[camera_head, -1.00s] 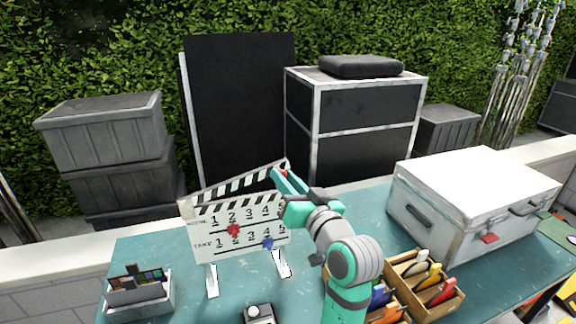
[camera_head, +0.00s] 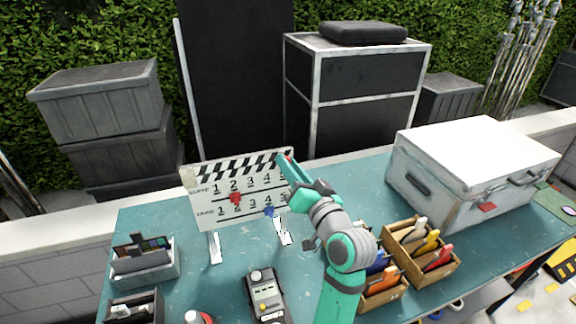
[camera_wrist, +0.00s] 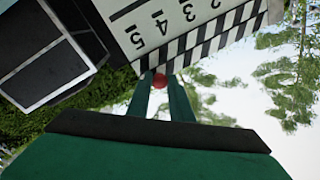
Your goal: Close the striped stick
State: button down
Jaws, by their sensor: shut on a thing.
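The clapperboard (camera_head: 237,196) stands upright on two white feet on the teal table. Its striped stick (camera_head: 232,164) runs along the board's top edge and appears to lie down flat against it, with no gap visible. My gripper (camera_head: 284,160) is at the stick's right end. In the wrist view, the two green fingertips (camera_wrist: 164,80) are shut on a red knob (camera_wrist: 160,81) at the end of the striped stick (camera_wrist: 215,38). A red marker (camera_head: 235,198) and a blue marker (camera_head: 269,211) sit on the board's face.
A handheld meter (camera_head: 265,293) lies in front of the board. A wooden tray (camera_head: 441,279) with coloured items stands right of my arm. A white case (camera_head: 470,170) is at the right, a grey box (camera_head: 145,268) at the left.

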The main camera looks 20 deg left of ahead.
jog(key=c, duration=1.6)
grip_release()
jog(key=shift+f, duration=0.25)
jog(key=v, duration=1.1)
jog(key=shift+r, duration=0.1)
jog(key=shift+w, duration=0.2)
